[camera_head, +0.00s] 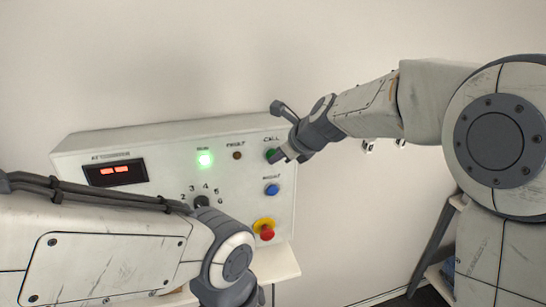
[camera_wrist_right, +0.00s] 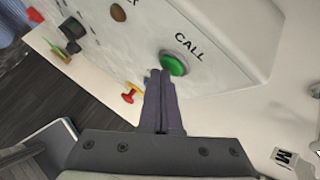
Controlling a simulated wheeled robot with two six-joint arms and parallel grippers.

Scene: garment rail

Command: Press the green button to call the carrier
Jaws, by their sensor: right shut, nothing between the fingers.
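The green button (camera_head: 270,153) sits under the CALL label at the upper right of the white control panel (camera_head: 150,145). In the right wrist view the green button (camera_wrist_right: 175,64) shows as a round cap just beyond my fingertips. My right gripper (camera_head: 278,157) is shut and empty, its tips at the button and partly covering it in the head view. The right gripper (camera_wrist_right: 160,76) overlaps the button's lower left edge in the wrist view; I cannot tell whether it touches. My left arm crosses the lower left; its fingers are out of sight.
The panel also has a lit green lamp (camera_head: 205,159), a brown lamp (camera_head: 237,155), a blue button (camera_head: 271,189), a red emergency knob (camera_head: 267,232) on yellow, a black selector dial (camera_head: 201,201) and a red display (camera_head: 115,172). A shelf frame (camera_head: 432,250) stands at right.

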